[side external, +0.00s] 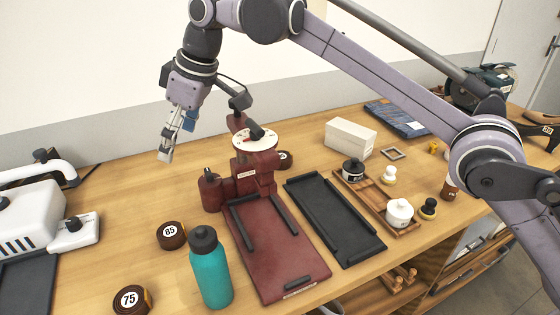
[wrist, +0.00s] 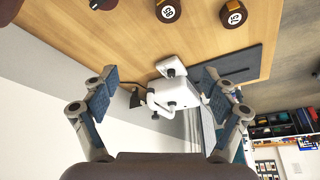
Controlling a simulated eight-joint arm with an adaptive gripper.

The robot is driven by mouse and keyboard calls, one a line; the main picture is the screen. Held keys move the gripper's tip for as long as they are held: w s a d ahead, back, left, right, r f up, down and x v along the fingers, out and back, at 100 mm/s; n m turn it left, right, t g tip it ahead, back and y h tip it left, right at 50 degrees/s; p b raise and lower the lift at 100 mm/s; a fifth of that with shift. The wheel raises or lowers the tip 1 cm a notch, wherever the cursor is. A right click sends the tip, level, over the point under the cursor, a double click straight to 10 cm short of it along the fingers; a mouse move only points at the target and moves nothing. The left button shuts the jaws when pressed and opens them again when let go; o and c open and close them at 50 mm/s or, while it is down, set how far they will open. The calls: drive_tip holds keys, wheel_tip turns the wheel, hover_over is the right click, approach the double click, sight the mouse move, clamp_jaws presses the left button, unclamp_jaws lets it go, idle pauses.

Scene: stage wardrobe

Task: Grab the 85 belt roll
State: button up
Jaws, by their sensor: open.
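The 85 belt roll (side external: 171,242) is a dark brown coil with a white label on top. It lies on the table left of the red press and behind the teal bottle. In the wrist view a roll whose upside-down label looks like 85 (wrist: 168,12) shows at the top edge. A similar 75 roll (side external: 133,301) lies nearer the front edge; it also shows in the wrist view (wrist: 233,14). My gripper (side external: 178,138) is open and empty, high above the table and behind the 85 roll. Its fingers are spread wide in the wrist view (wrist: 160,86).
A teal bottle (side external: 211,276) stands close to the 85 roll's right front. The dark red press (side external: 290,255) is to the right, with another roll (side external: 284,160) behind it. A white machine (side external: 30,222) stands at left. Table between machine and 85 roll is clear.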

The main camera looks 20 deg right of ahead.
wheel_tip(320, 180, down, 2)
drive_tip(key=a, duration=0.3)
approach(170, 231)
drive_tip(key=f, duration=0.3)
drive_tip(key=shift+w+a+f+n, duration=0.3)
drive_tip(key=shift+a, duration=0.1)
drive_tip(key=shift+x, duration=2.6)
drive_tip(key=shift+w+a+r, duration=0.1)
drive_tip(key=shift+w+r, duration=0.05)
drive_tip(key=c, duration=1.3)
